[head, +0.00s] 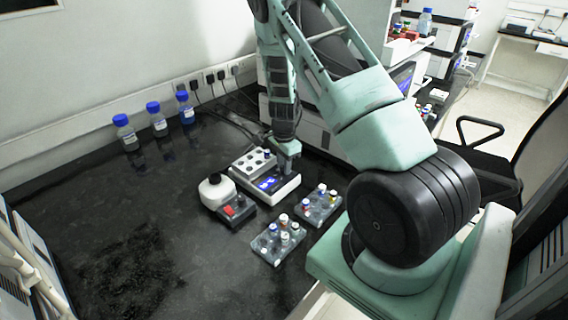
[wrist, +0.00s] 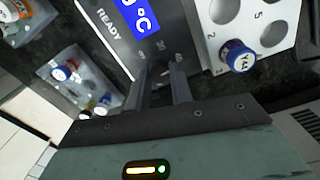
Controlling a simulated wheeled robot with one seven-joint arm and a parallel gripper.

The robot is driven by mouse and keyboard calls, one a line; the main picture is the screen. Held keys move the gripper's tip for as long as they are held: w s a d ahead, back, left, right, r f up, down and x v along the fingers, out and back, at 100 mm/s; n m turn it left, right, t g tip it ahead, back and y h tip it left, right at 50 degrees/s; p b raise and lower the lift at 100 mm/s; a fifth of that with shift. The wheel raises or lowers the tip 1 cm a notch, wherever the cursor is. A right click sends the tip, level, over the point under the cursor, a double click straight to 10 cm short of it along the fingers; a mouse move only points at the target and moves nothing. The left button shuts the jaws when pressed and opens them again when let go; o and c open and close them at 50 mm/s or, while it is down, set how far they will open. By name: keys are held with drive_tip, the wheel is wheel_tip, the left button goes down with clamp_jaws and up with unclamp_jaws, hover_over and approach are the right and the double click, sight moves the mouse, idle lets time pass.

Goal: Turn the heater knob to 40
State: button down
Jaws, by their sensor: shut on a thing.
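The heater (head: 284,187) is a white box with a lit blue display and a pale vial block on top. It stands on the black bench in the head view. In the wrist view, its dark front panel (wrist: 170,22) shows "READY", part of a "°C" reading and small dial marks. My gripper (wrist: 160,72) points at this panel, fingers on either side of the knob area, shut on the heater knob. The knob is mostly hidden between the fingertips, and its pointer cannot be read. In the head view my gripper (head: 289,150) is at the heater's right end.
Two vial racks (head: 277,243) (head: 320,205) sit in front. Blue-capped bottles (head: 157,121) line the wall. The left bench is clear.

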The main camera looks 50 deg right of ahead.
drive_tip(key=shift+w, duration=0.1)
idle(0.5)
drive_tip(key=c, duration=1.2)
unclamp_jaws()
drive_tip(key=shift+c, duration=0.2)
drive_tip(key=shift+r, duration=0.15)
wheel_tip(320, 180, up, 17)
drive_tip(key=shift+b, duration=0.35)
